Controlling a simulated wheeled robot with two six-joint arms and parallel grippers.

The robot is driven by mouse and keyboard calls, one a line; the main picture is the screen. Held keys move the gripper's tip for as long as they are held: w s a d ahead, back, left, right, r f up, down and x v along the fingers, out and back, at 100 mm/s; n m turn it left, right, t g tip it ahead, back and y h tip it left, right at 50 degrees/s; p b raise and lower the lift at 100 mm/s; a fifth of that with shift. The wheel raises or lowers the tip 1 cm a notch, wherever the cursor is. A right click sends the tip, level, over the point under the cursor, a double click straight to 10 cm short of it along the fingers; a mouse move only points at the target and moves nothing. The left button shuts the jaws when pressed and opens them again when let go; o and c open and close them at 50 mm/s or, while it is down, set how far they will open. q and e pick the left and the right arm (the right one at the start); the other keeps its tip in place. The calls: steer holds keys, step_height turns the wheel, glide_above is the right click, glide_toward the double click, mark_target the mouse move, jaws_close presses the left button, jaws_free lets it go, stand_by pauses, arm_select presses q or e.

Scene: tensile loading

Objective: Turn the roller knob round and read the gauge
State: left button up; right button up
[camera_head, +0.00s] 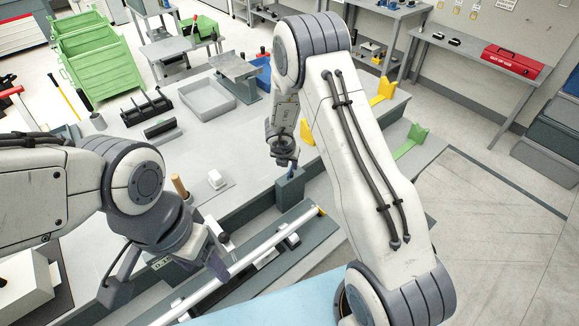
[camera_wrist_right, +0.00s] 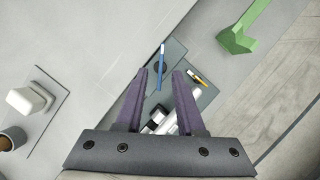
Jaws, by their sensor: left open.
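A long silvery bar (camera_head: 255,258) with a yellow end lies on a dark grey base along the table's front. A dark grey block (camera_head: 289,187) with a blue upright piece stands behind it. I cannot tell which part is the roller knob, and no gauge face is readable. My right gripper (camera_head: 286,160) is just above the block. In the right wrist view its fingers (camera_wrist_right: 161,71) are apart, with the slim blue piece (camera_wrist_right: 161,62) seen beyond the gap. It appears empty. My left gripper (camera_head: 166,284) is open and empty, over the left end of the bar.
A grey tray (camera_head: 207,100), a black rack (camera_head: 146,108) and a white block on a plate (camera_head: 217,180) are on the table. A wooden-handled item (camera_head: 180,187) stands near my left wrist. Yellow (camera_head: 307,132) and green (camera_head: 411,141) brackets stand on the right.

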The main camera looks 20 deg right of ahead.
steer(key=v, duration=0.7)
steer(key=shift+p, duration=0.45)
steer(key=shift+w+r, duration=0.1)
